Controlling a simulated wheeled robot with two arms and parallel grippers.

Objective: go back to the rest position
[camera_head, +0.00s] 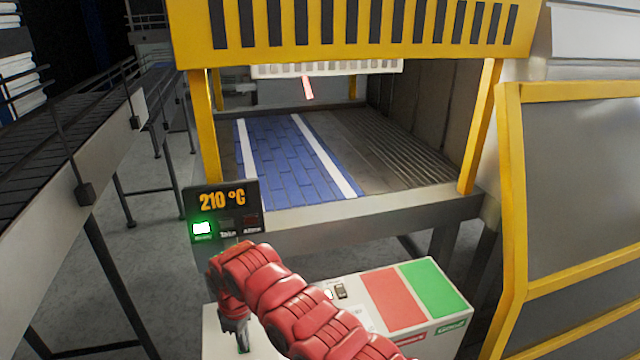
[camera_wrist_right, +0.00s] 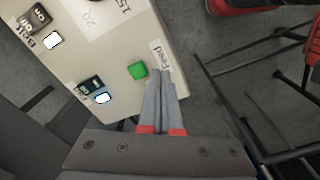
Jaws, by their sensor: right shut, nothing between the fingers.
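My right gripper (camera_head: 243,345) hangs from the red arm in the head view, over the left end of the pale control box (camera_head: 440,338). In the right wrist view the right gripper (camera_wrist_right: 160,75) has its two grey fingers together, with nothing between them. The fingertips appear beside the "Feed" label (camera_wrist_right: 160,52) and just right of a green button (camera_wrist_right: 137,71). I cannot tell whether they touch the panel. My left gripper is in neither view.
A display (camera_head: 222,205) reads 210 °C, with a green light lit below it. Behind it a blue belt (camera_head: 290,160) runs under a yellow guard (camera_head: 350,30). The box top has a red panel (camera_head: 393,298) and a green panel (camera_head: 435,288). A roller conveyor (camera_head: 60,130) stands left.

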